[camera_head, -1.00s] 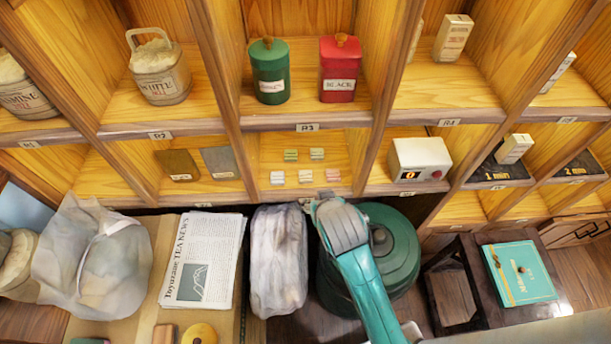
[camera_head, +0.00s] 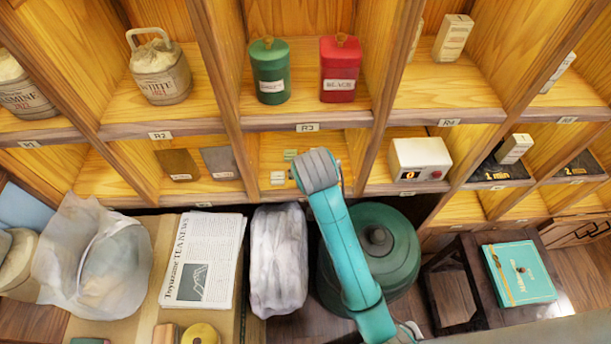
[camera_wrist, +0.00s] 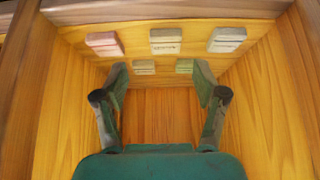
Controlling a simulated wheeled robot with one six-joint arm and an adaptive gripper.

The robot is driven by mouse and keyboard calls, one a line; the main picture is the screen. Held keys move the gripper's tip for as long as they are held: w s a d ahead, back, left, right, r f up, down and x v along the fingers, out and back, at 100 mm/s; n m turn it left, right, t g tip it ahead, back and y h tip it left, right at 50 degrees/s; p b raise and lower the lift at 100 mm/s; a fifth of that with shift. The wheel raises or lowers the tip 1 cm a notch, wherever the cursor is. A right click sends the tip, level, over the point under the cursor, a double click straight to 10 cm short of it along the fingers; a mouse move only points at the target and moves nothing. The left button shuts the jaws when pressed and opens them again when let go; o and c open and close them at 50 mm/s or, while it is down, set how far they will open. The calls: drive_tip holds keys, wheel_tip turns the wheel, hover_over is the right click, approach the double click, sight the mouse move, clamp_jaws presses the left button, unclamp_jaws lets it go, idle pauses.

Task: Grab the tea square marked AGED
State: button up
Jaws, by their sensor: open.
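The small tea squares sit in the lower middle compartment under R3. Two greenish squares, one at left (camera_wrist: 144,67) and one at right (camera_wrist: 184,66), form the other row. Their markings are too small to read, so I cannot tell which says AGED. My gripper (camera_wrist: 161,76) is open and empty, its fingers spread around the greenish pair. In the head view my arm hides most squares; a green one (camera_head: 290,155) and a pale one (camera_head: 278,177) show.
Wooden dividers wall the compartment on both sides. A white box with a digit display (camera_head: 420,160) stands in the compartment to the right, and two dark slabs, brown (camera_head: 177,164) and grey (camera_head: 219,162), to the left. A lidded green pot (camera_head: 378,240) stands below.

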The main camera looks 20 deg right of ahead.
drive_tip(key=shift+a+x, duration=0.2)
drive_tip(key=shift+x, duration=1.1)
drive_tip(key=shift+a+x, duration=0.25)
drive_tip(key=shift+x, duration=1.05)
drive_tip(key=c, duration=0.9)
